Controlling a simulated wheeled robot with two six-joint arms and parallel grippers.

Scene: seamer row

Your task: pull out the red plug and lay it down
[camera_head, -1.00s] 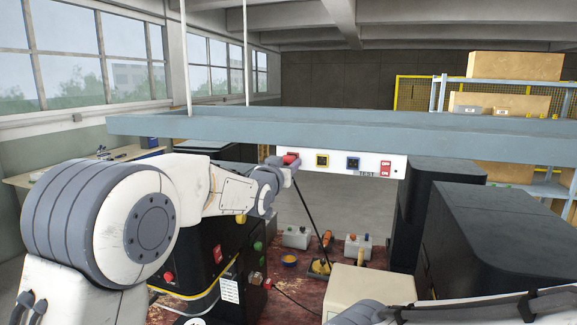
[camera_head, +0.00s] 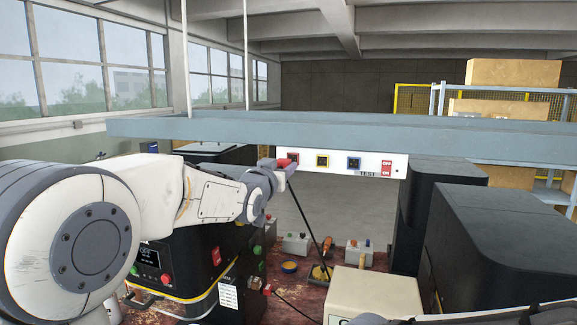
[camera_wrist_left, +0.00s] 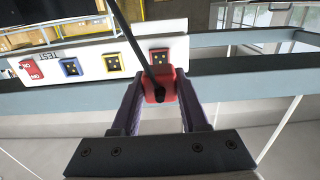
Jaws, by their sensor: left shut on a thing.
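The red plug (camera_head: 284,163) is between the fingers of my left gripper (camera_head: 279,169), which is shut on it. In the left wrist view the red plug (camera_wrist_left: 160,88) sits between the two fingertips, with its black cord (camera_wrist_left: 138,48) running from it. The red-framed socket (camera_wrist_left: 160,56) shows its dark face behind the plug, which looks clear of it by a small gap. In the head view this red socket (camera_head: 294,157) is at the left end of the white panel (camera_head: 337,165). My right gripper is not in view.
A yellow socket (camera_head: 322,160), a blue socket (camera_head: 353,164) and a red off/on switch (camera_head: 386,168) share the panel under the grey beam (camera_head: 350,140). Below, the dark red bench top (camera_head: 300,292) holds several small items. Black machines (camera_head: 483,235) stand at right.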

